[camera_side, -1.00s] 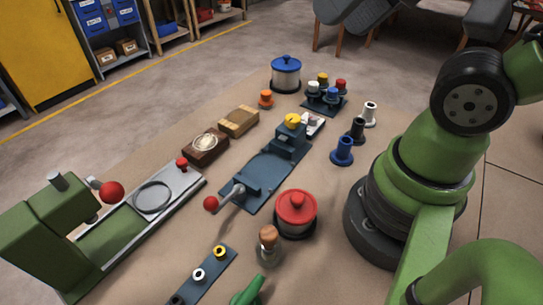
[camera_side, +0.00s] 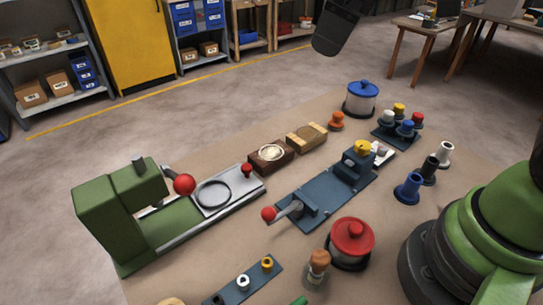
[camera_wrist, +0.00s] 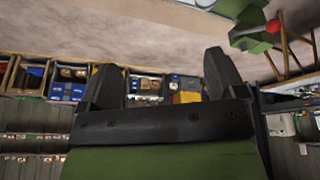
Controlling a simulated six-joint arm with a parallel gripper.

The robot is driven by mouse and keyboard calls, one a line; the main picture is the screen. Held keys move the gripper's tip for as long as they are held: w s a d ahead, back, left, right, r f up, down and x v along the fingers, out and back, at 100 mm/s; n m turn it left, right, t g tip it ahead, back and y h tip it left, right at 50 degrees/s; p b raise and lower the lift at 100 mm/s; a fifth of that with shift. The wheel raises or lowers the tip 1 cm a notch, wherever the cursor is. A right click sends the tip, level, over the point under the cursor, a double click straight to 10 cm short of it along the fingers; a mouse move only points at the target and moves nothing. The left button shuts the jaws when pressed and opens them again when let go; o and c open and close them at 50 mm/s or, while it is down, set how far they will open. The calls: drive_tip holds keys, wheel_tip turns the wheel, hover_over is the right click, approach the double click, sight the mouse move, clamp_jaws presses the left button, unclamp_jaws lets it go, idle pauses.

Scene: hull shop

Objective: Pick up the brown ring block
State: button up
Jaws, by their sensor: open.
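The brown ring block (camera_side: 270,156) is a dark brown block with a pale round ring on top. It lies on the tan table in the side view, next to a lighter wooden block (camera_side: 306,136). My gripper (camera_wrist: 160,70) shows in the wrist view with its two dark fingers wide apart and nothing between them. It faces the shelves and floor, and the brown ring block is not in that view. In the side view a dark piece, probably part of my gripper (camera_side: 339,27), hangs at the top edge, well away from the block.
A green press with a red ball knob (camera_side: 184,185) stands left of the block. A blue-grey vise (camera_side: 322,194) lies to its right. A red-lidded pot (camera_side: 350,240) and blue-lidded pot (camera_side: 361,98) stand nearby. Several coloured pegs (camera_side: 407,188) are at right. An orange knob (camera_side: 336,121) stands behind.

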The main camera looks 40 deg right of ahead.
drive_tip(key=w+f+n+g, duration=0.1)
drive_tip(key=w+f+n, duration=0.3)
drive_tip(key=f, duration=0.2)
drive_tip(key=w+a+f+n+g+h, duration=0.1)
drive_tip(key=w+f+n, duration=0.3)
drive_tip(key=f, duration=0.3)
drive_tip(key=w+a+f+n+g, duration=0.1)
drive_tip(key=w+f+n+g, duration=0.1)
drive_tip(key=f, duration=0.4)
drive_tip(key=shift+w+f+n, duration=0.3)
drive_tip(key=shift+w+n, duration=0.6)
drive_tip(key=shift+n, duration=0.1)
hover_over(271, 152)
wheel_tip(271, 152, down, 5)
drive_tip(key=shift+s+a+r, duration=0.1)
drive_tip(key=shift+a+r, duration=0.05)
drive_tip(key=shift+r, duration=0.05)
drive_tip(key=shift+f, duration=2.8)
drive_tip(key=shift+c, duration=0.4)
drive_tip(key=c, duration=1)
